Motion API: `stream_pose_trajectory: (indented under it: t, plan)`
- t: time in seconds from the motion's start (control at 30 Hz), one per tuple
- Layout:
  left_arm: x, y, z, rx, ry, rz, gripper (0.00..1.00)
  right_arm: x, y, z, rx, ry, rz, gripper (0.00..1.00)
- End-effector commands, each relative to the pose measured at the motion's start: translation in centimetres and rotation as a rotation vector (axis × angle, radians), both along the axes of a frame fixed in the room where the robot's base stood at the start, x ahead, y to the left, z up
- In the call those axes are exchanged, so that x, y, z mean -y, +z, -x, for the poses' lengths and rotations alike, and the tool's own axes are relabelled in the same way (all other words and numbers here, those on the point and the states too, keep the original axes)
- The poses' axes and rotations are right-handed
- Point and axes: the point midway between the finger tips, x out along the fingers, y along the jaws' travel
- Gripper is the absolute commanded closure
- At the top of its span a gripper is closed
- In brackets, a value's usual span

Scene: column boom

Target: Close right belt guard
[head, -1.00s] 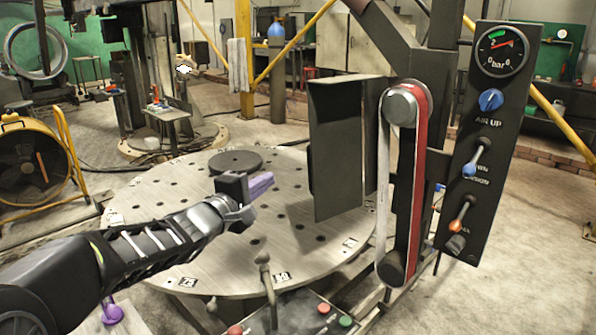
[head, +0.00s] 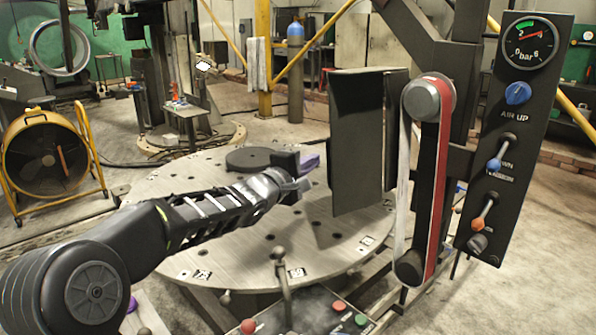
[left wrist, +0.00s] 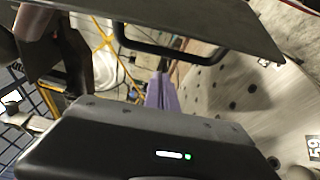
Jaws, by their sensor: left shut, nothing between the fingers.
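The belt guard is a dark open panel (head: 358,150) standing out to the left of the red-edged belt (head: 445,150) and its round pulleys. In the left wrist view a dark plate (left wrist: 190,17), seemingly the guard, crosses the top, with a black bar handle (left wrist: 172,50) below it. My left gripper (head: 311,161) has purple fingers, shut and empty, just left of the guard's free edge in the head view. The fingers also show in the left wrist view (left wrist: 161,92), pointing near the handle; I cannot tell whether they touch it. My right gripper is not in view.
A round perforated table (head: 220,255) lies below the left arm. A control panel with gauge and levers (head: 515,140) stands right of the belt. A button box with an upright lever (head: 310,312) is in front. A yellow fan (head: 45,160) stands at left.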

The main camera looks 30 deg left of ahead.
Motion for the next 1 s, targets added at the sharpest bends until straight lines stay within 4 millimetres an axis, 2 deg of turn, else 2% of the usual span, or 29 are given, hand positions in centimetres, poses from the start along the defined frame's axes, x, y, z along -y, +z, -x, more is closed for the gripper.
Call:
stream_pose_trajectory:
  t: [0.03,0.23,1.0]
  plan:
    - [0.7,-0.2,0.4,0.002,-0.001,-0.001,1.00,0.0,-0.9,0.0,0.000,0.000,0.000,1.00]
    - [1.9,0.1,0.9,0.000,0.001,0.000,1.00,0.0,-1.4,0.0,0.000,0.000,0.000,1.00]
    - [2.1,0.2,1.0,-0.003,0.026,-0.001,1.00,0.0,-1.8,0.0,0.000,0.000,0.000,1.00]
